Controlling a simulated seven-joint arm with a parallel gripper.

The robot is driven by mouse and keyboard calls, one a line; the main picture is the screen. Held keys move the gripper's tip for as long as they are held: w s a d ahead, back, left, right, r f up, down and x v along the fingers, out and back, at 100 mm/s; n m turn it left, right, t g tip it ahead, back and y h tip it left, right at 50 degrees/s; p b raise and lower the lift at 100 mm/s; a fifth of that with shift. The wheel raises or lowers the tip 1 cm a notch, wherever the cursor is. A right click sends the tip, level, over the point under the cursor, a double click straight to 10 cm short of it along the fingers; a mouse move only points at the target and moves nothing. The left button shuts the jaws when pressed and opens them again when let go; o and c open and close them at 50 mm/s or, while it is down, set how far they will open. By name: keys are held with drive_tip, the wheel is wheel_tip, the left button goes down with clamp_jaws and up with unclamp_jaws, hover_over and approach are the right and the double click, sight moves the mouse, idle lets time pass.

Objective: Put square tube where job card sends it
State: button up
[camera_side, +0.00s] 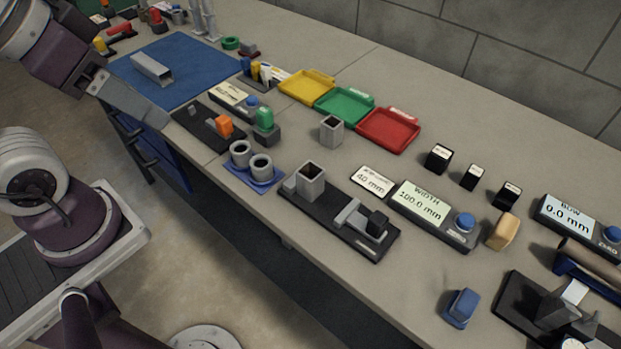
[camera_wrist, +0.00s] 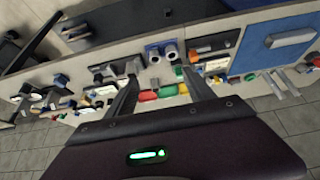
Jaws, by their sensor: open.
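A long grey square tube (camera_side: 152,68) lies on its side on the blue mat (camera_side: 205,62) at the far left; it also shows in the wrist view (camera_wrist: 290,38). A short grey square tube (camera_side: 310,182) stands upright on the black fixture beside the width display (camera_side: 421,202), which reads 100.0 mm. Another short square block (camera_side: 331,131) stands near the trays. A white card (camera_side: 372,181) reads 40 mm; its smaller line is illegible. My gripper (camera_wrist: 163,78) is open and empty, above the bench's front edge in the side view, apart from all tubes.
Yellow (camera_side: 306,87), green (camera_side: 344,105) and red (camera_side: 388,129) trays stand in a row, seemingly empty. A blue rack (camera_side: 254,175) with two grey rings, black blocks (camera_side: 473,177), a bow display (camera_side: 566,216) reading 0.0 mm and a dark fixture (camera_side: 520,300) crowd the bench.

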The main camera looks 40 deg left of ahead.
drive_tip(key=n+g, duration=0.5)
drive_tip(key=n, duration=1.2)
hover_over(310, 173)
drive_tip(key=s+d, duration=0.1)
drive_tip(key=d, duration=0.1)
wheel_tip(310, 173, down, 14)
drive_tip(key=shift+n+g, duration=0.3)
drive_tip(key=shift+n, duration=0.2)
drive_tip(key=f, duration=0.7)
drive_tip(key=shift+s+a+f, duration=0.25)
drive_tip(key=shift+s+a, duration=0.05)
drive_tip(key=shift+c, duration=0.4)
clamp_jaws()
